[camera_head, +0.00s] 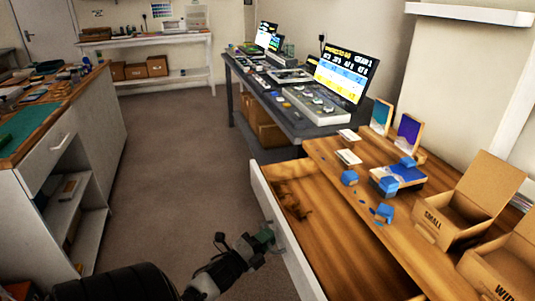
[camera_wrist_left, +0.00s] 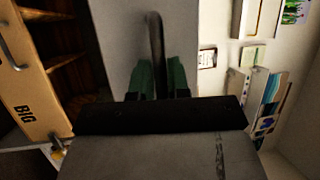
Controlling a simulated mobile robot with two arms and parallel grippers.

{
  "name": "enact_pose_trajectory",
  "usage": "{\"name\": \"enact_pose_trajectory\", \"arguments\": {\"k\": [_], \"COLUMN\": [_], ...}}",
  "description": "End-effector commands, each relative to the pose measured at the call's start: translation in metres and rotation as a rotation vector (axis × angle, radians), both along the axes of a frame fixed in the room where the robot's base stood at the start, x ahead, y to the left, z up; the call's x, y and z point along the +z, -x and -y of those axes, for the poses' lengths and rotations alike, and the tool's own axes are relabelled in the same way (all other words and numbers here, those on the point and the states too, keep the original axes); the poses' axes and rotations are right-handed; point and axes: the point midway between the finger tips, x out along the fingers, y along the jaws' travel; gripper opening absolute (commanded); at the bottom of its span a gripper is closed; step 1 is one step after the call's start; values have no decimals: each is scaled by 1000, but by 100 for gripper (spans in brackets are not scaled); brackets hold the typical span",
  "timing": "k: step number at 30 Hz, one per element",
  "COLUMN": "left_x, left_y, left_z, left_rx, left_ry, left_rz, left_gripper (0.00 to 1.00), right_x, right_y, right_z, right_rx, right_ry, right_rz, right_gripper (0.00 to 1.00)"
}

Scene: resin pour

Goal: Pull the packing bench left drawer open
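The packing bench (camera_head: 345,207) has a wooden top and stands at the right in the head view. Its left drawer (camera_head: 265,197) has a pale front panel and stands pulled out, its wooden inside showing with some brown material in it. My left gripper (camera_head: 266,237) is at the outer face of that panel. In the left wrist view, its green fingers (camera_wrist_left: 160,82) close on both sides of a dark bar handle (camera_wrist_left: 156,38) on the pale panel. My right gripper is not in view.
Open cardboard boxes (camera_head: 470,200), blue blocks (camera_head: 349,177) and small stands sit on the bench top. A grey table (camera_head: 290,113) with screens stands beyond. A white cabinet (camera_head: 45,160) is at the left. The floor (camera_head: 180,150) between is clear.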

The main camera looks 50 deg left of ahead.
Motion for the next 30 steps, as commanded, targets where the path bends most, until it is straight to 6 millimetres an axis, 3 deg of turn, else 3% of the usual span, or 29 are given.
{"name": "enact_pose_trajectory", "arguments": {"k": [4,14,30], "left_x": [0,-1,-17], "left_y": [0,5,97], "left_z": [0,0,1], "left_rx": [0,0,1], "left_ry": [0,0,0], "left_rz": [0,0,-2], "left_gripper": [36,36,36], "right_x": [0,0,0], "right_y": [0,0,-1], "right_z": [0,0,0], "right_rx": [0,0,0], "right_ry": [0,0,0], "right_rz": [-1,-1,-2], "right_gripper": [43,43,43]}}
